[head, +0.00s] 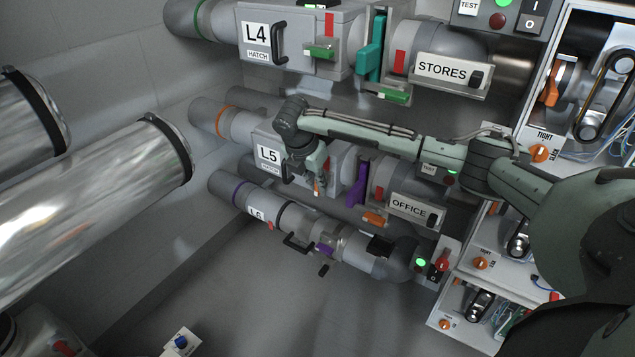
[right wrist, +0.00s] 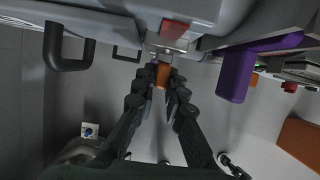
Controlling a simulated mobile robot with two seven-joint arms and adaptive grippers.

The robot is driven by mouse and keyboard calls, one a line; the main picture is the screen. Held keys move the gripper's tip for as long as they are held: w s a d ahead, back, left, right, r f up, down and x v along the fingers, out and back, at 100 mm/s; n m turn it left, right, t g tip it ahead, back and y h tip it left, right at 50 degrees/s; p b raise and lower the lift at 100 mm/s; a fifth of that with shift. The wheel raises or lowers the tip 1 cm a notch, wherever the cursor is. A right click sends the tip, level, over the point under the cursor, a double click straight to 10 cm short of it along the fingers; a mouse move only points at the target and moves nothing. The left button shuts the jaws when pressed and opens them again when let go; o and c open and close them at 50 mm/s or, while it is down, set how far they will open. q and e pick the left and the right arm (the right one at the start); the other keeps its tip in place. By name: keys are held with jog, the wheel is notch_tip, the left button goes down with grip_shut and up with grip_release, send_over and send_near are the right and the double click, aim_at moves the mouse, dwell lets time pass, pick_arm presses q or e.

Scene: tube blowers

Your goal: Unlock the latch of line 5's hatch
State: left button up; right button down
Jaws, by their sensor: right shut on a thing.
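The line 5 hatch, labelled L5 (head: 268,154), is a grey box on the middle tube, below line 4. My right gripper (head: 317,182) reaches its front from above and hides part of it. In the right wrist view, my right gripper's dark fingertips (right wrist: 162,72) are shut on the orange latch (right wrist: 161,80). The latch sits just under a grey bracket with a red patch (right wrist: 174,30). The latch's orange end also shows a little in the head view (head: 317,190). A black hatch handle (right wrist: 70,50) is to the left of the fingers. My left gripper is not in view.
A purple gate plate (head: 358,184) stands just right of the L5 hatch; it also shows in the right wrist view (right wrist: 236,74). The L4 hatch (head: 258,34) is above and the L6 tube (head: 258,213) below. An OFFICE sign (head: 408,208) is at right.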

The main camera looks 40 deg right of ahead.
dwell(0.5)
jog(key=c, duration=1.6)
grip_release()
jog(key=shift+d+f, duration=0.1)
jog(key=v, duration=1.2)
jog(key=shift+w, duration=0.1)
